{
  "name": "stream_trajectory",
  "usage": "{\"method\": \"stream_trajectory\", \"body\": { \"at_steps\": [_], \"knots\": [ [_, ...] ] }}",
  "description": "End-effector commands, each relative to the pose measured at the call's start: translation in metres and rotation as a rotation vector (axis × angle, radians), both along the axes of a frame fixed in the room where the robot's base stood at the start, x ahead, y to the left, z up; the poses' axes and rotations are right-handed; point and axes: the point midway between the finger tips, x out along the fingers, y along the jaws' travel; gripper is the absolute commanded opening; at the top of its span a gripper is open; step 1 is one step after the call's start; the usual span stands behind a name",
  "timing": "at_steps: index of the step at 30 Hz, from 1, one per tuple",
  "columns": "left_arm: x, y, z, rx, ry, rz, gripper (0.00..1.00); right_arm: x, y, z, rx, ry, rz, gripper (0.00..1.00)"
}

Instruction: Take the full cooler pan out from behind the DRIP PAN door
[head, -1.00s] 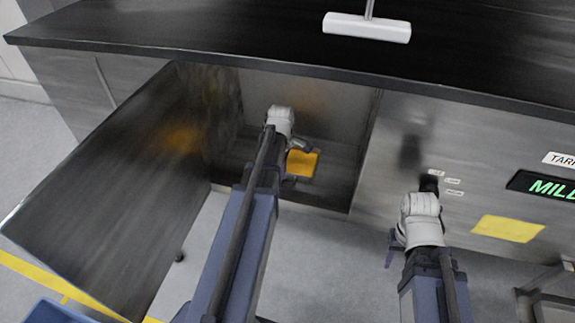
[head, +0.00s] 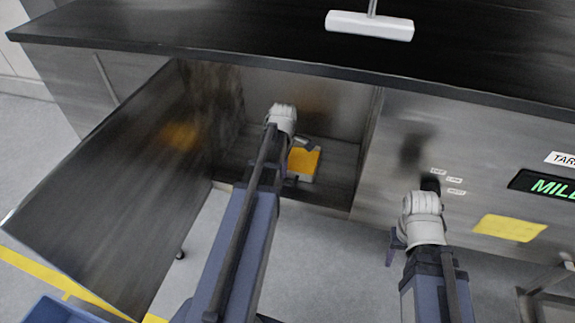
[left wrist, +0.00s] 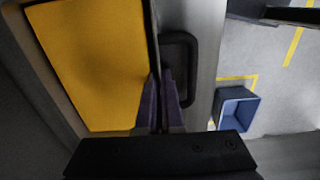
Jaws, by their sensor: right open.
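The cooler pan (head: 304,160), filled with yellow, sits inside the open compartment, low and near the front opening. The left wrist view shows its yellow contents (left wrist: 92,65) and a dark loop handle (left wrist: 192,70) on its right side. My left gripper (left wrist: 161,80) has its fingers close together on either side of a thin dark part at the handle side, and seems shut on it. In the head view my left wrist partly hides the pan. The DRIP PAN door (head: 100,190) is swung open to the left. My right gripper (head: 393,246) is open and empty before the front panel.
A dark counter (head: 240,45) overhangs the compartment. The compartment's right wall (head: 366,150) stands close to the pan. A blue bin (left wrist: 236,108) stands on the floor outside, also at the head view's lower left (head: 48,312). Floor before the opening is clear.

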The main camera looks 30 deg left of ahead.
Motion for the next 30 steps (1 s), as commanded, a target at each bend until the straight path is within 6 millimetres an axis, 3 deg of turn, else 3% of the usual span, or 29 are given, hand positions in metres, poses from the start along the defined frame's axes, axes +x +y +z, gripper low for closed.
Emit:
{"method": "stream_trajectory", "body": {
  "at_steps": [11, 24, 30],
  "knots": [
    [0.000, 0.000, 0.018, 0.000, 0.000, 0.000, 0.00, 0.000, 0.000, 0.018, 0.001, 0.000, -0.003, 0.50],
    [0.000, 0.000, 0.081, 0.000, -0.001, 0.000, 0.00, 0.000, 0.000, 0.081, 0.001, 0.002, -0.006, 0.50],
    [0.000, 0.000, 0.099, 0.000, -0.001, 0.000, 0.00, -0.001, 0.000, 0.099, 0.001, 0.003, -0.004, 0.50]
  ]
}}
